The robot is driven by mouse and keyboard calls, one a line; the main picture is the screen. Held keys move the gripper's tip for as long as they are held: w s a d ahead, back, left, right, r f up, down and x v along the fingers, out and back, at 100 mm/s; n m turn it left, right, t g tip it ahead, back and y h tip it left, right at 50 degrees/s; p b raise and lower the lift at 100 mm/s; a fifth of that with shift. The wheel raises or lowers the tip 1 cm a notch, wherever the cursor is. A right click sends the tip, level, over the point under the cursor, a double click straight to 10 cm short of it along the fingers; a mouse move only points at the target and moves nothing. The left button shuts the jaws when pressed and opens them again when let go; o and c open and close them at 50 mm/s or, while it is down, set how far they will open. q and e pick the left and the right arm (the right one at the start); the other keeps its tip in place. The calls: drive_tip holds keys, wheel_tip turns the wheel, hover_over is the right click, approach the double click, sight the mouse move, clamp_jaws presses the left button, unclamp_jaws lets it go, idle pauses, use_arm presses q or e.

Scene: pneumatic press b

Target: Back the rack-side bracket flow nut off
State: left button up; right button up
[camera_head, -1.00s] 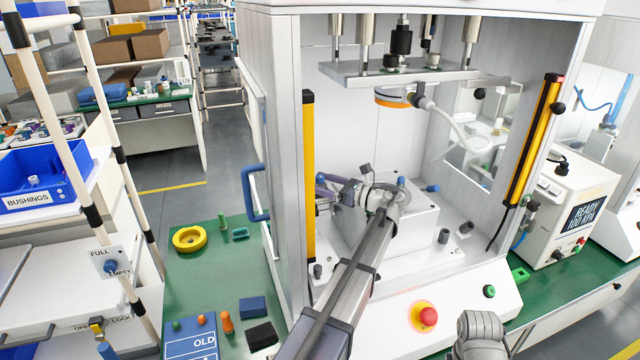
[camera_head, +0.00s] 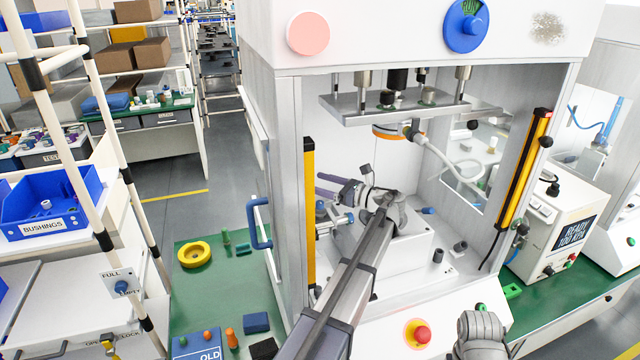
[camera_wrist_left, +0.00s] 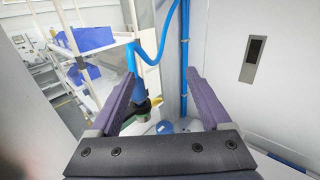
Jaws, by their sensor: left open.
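My left gripper (camera_head: 326,187) is inside the press, its purple fingers spread and pointing toward the rack side. In the left wrist view the fingers (camera_wrist_left: 161,62) are open. A blue fitting (camera_wrist_left: 142,86) on a blue hose, with a dark collar (camera_wrist_left: 144,107) at its foot, shows between them, closer to the left finger. I cannot tell if that collar is the flow nut. Nothing is visibly gripped. In the head view a metal bracket piece (camera_head: 337,221) with blue ends sits just below the fingers.
The press side post with its yellow light bar (camera_head: 309,200) stands close left of the fingers. A grey block (camera_head: 400,258) is beneath my arm. A tooling plate (camera_head: 395,103) hangs above. A red button (camera_head: 421,334) is on the front panel. A second blue hose (camera_wrist_left: 184,60) runs vertically behind.

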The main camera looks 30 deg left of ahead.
sight(321, 215)
use_arm(q)
drive_tip(key=shift+c, duration=0.7)
drive_tip(key=s+d+f+n+t+h+b, duration=0.1)
drive_tip(key=s+d+f+n, duration=0.1)
drive_tip(key=f, duration=0.1)
drive_tip(key=s+d+f+n+t+h+b, duration=0.1)
drive_tip(key=s+d+f+n, duration=0.1)
drive_tip(key=f+n, duration=0.1)
drive_tip(key=s+d+f+n+t+h+b, duration=0.1)
drive_tip(key=d+f+n+h, duration=0.1)
drive_tip(key=d+f+n, duration=0.1)
drive_tip(key=shift+s+f, duration=0.4)
drive_tip(key=shift+f, duration=0.2)
drive_tip(key=shift+c, duration=0.7)
drive_tip(key=s+d+f+n+t+h+b, duration=0.2)
drive_tip(key=s+d+f+n, duration=0.1)
drive_tip(key=f+n, duration=0.25)
drive_tip(key=w+a+r+n+t+b, duration=0.1)
drive_tip(key=a+r+n+t+b, duration=0.2)
drive_tip(key=n+t, duration=0.6)
wheel_tip(321, 215, up, 2)
drive_tip(key=n+b, duration=0.2)
drive_tip(key=n, duration=0.1)
drive_tip(key=shift+w+a+r, duration=0.2)
drive_tip(key=shift+a, duration=0.2)
drive_tip(key=x, duration=0.8)
drive_tip(key=shift+d, duration=0.1)
